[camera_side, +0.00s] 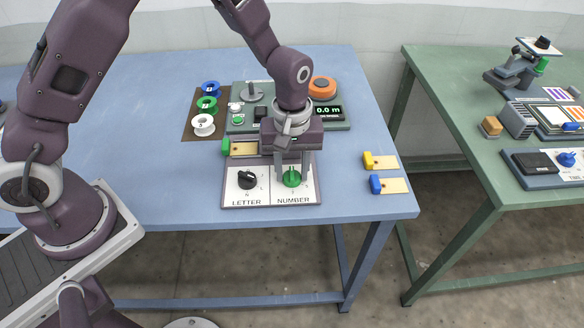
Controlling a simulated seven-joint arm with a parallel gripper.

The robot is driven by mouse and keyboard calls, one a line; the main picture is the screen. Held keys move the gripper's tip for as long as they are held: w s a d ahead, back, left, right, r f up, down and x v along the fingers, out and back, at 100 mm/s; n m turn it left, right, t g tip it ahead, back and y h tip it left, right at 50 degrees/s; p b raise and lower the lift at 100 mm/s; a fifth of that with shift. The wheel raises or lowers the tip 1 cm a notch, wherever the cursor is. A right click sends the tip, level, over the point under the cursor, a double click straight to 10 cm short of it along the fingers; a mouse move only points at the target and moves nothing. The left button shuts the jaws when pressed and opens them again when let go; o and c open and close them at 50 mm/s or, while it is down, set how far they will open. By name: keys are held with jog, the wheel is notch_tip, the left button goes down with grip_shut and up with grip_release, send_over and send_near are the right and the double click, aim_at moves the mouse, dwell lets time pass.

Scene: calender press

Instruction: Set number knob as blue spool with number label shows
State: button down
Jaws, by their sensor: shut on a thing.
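The green number knob (292,178) sits on the right half of the panel (262,202), above the word NUMBER. My gripper (292,174) points down over it, with its fingers around the knob. The black letter knob (247,179) is on the left half, above LETTER. The blue spool (211,89) stands at the back of a brown mat, with a label on top too small to read. The dial marks around the number knob are partly hidden and too small to read.
A green spool (207,104) and a white spool (203,125) stand in front of the blue one. A device with a 0.0 m display (328,111) and an orange disc (322,88) is behind my gripper. Yellow (380,161) and blue (389,184) tagged pieces lie at right.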

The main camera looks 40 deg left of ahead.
aim_at(292, 173)
jog(key=m, duration=0.5)
jog(key=shift+m, duration=0.4)
jog(key=m, duration=0.5)
jog(key=shift+m, duration=0.3)
dwell(0.3)
jog(key=c, duration=0.9)
grip_release()
notch_tip(292, 173, up, 7)
jog(key=shift+r, duration=0.1)
